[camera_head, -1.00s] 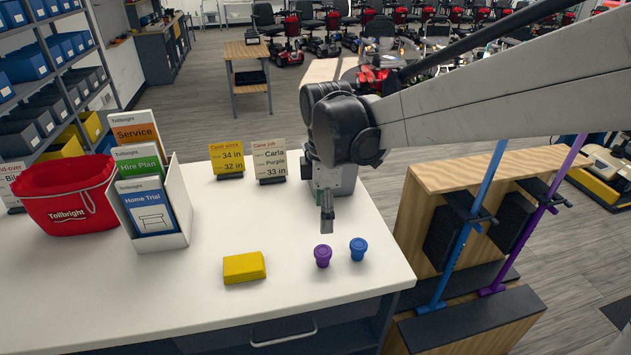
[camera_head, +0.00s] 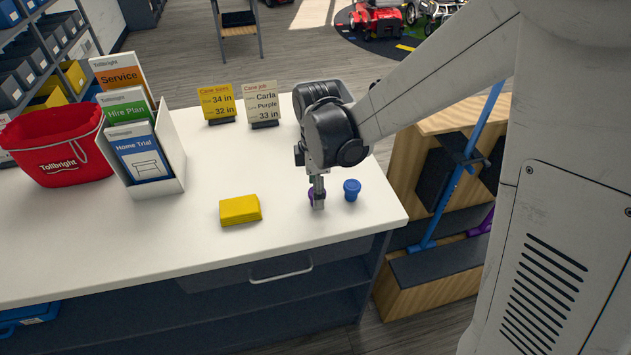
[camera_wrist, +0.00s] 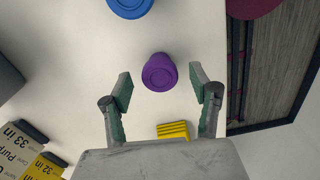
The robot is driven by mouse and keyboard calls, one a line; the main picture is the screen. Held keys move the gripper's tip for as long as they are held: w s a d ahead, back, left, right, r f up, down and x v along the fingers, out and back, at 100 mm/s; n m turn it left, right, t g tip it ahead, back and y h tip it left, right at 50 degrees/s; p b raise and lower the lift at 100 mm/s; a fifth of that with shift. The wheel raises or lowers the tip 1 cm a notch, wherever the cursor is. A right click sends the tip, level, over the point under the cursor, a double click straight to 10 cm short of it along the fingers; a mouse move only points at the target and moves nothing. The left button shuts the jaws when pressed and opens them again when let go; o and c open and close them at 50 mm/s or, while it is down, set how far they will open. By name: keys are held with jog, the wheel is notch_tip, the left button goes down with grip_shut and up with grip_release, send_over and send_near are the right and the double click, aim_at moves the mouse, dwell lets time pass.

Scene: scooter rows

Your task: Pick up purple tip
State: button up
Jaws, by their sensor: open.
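The purple tip (camera_wrist: 160,72) stands on the white table, centred just beyond the open fingers of my gripper (camera_wrist: 160,90) in the wrist view. In the head view the purple tip (camera_head: 311,195) is mostly hidden behind my gripper (camera_head: 317,205), which points down at it. The fingers are apart with nothing held between them. A blue tip (camera_head: 351,190) stands just right of the purple one; it also shows at the top of the wrist view (camera_wrist: 131,6).
A yellow block (camera_head: 240,210) lies left of my gripper. Cane cards (camera_head: 263,105), a brochure holder (camera_head: 172,160) and a red basket (camera_head: 60,150) stand farther back and left. A wooden rack (camera_head: 400,290) with canes stands right of the table. The table's front middle is clear.

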jog(key=shift+f, duration=0.65)
jog(key=shift+c, duration=0.2)
jog(key=c, duration=1.2)
jog(key=shift+r, duration=0.1)
